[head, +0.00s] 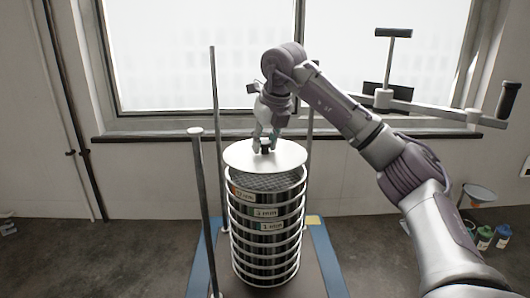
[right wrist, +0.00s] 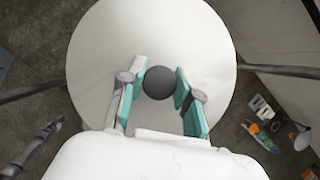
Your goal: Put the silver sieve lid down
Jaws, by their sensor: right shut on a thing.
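The silver sieve lid (head: 240,157) is a pale round disc with a dark knob (right wrist: 158,83) at its centre. My right gripper (head: 265,139) is shut on the knob from above, one teal finger pad on each side in the right wrist view. The lid hangs over the sieve stack (head: 267,240), slightly back and left of the top sieve's centre. The mesh of the top sieve shows below the lid's front edge, so the lid appears raised above the rim. The exact gap is hard to tell. My left gripper is not seen in the head view.
Upright metal rods (head: 204,215) stand around the stack on a blue-edged base (head: 330,262). A T-handled crossbar (head: 400,103) with dark grips is to the right, behind my right arm.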

